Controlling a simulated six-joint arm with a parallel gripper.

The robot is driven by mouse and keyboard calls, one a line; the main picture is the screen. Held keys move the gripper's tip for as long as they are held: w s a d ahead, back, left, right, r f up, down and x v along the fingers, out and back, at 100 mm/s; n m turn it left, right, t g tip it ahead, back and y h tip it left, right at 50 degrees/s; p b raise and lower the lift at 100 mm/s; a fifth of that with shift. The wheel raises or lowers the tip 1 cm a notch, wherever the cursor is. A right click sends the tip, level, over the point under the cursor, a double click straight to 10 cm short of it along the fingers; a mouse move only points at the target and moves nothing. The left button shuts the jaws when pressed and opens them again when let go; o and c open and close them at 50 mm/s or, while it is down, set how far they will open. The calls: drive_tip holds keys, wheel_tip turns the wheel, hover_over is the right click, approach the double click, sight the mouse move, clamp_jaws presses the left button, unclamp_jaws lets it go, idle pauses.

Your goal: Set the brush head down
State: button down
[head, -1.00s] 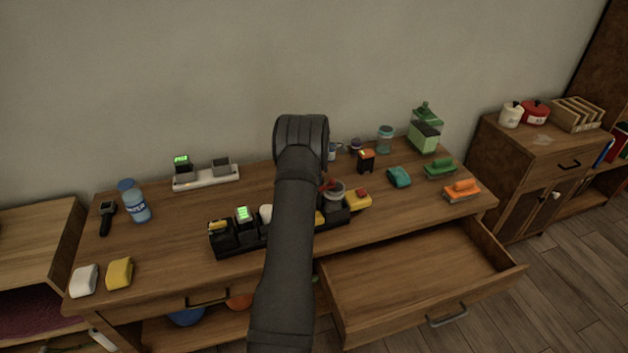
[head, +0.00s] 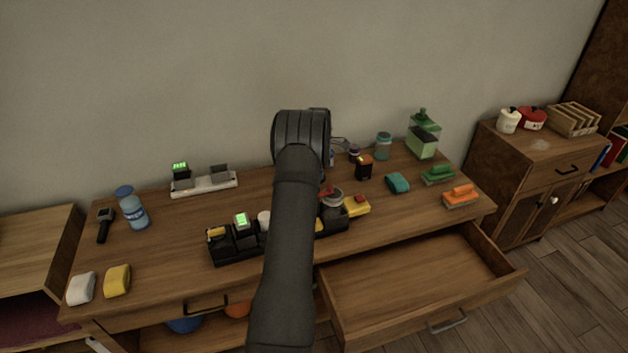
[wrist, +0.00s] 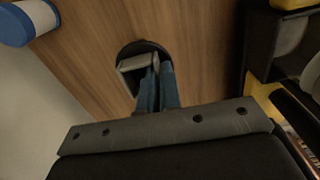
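The wrist view shows a dark, round-edged piece with a pale grey block (wrist: 134,65) on it, which looks like the brush head, over the wooden table top. My gripper (wrist: 160,66) has its two bluish fingers close together against this piece and appears shut on it. The fingers cover part of it, and I cannot tell whether its underside touches the table. In the head view my arm hides most of the gripper and the piece.
A black tray (head: 238,256) of tools lies close to the arm. A white charging base (head: 215,187), a blue bottle (head: 132,208), a teal block (head: 397,183) and a green dispenser (head: 424,140) stand around. The drawer (head: 410,285) is open. Table at left centre is clear.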

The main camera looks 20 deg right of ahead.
drive_tip(key=s+d+r, duration=0.6)
drive_tip(key=s, duration=0.2)
drive_tip(key=m, duration=1.8)
hover_over(365, 310)
wheel_tip(365, 310, down, 21)
drive_tip(key=shift+r, duration=0.1)
drive_tip(key=shift+f, duration=2.45)
drive_tip(key=shift+f, duration=0.1)
drive_tip(key=c, duration=1.6)
unclamp_jaws()
